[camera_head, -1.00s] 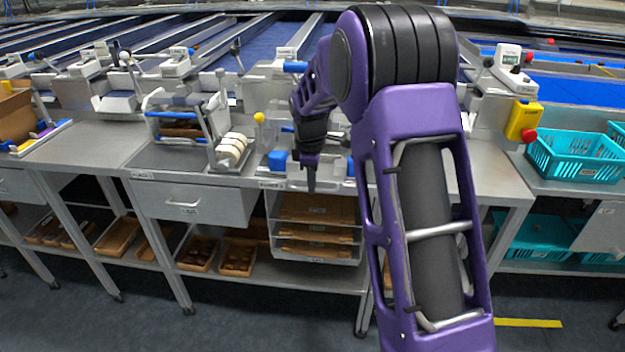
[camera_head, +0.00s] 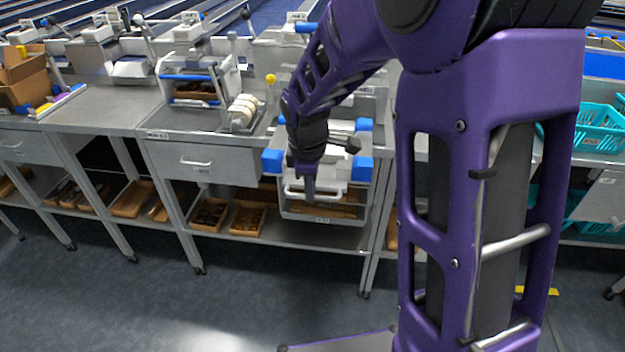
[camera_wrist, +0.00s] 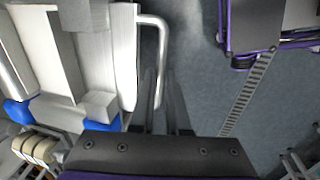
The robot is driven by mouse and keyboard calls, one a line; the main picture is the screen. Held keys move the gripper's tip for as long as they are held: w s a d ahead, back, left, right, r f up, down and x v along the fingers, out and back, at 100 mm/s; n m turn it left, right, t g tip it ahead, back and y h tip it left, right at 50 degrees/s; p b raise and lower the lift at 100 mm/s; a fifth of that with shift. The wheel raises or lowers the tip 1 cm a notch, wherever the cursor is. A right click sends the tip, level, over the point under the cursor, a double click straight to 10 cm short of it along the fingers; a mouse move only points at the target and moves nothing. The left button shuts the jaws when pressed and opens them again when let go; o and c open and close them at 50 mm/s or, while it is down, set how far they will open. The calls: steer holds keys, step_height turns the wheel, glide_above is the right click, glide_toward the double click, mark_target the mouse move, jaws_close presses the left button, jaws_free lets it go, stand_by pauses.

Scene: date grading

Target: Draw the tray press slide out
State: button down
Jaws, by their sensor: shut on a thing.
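The tray press slide (camera_head: 335,172) is a pale plate with blue corner blocks, standing out past the front edge of the bench in the head view. Its silver bar handle (camera_head: 328,196) is on its front. My gripper (camera_head: 309,192) reaches down to this handle and is shut on it. In the wrist view the white slide (camera_wrist: 122,60) fills the left side, with blue blocks at its lower end. The handle also shows there (camera_wrist: 150,20), its bar running to the fingers of my gripper (camera_wrist: 160,85). My arm hides part of the press behind.
A closed drawer (camera_head: 205,164) is left of the slide. A rack with brown trays (camera_head: 340,212) sits below the slide, and wooden boxes (camera_head: 248,218) stand on the lower shelf. Teal crates (camera_head: 600,130) are at the right.

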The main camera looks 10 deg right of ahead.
steer(key=shift+s, duration=0.1)
stand_by(0.3)
steer(key=c, duration=1.2)
jaws_free()
steer(key=shift+r, duration=0.1)
steer(key=s+r+p, duration=0.1)
steer(key=r, duration=0.4)
steer(key=s+r+p, duration=0.1)
steer(key=r, duration=0.5)
steer(key=s+a+r+p, duration=0.1)
steer(key=r, duration=0.5)
steer(key=shift+s, duration=0.1)
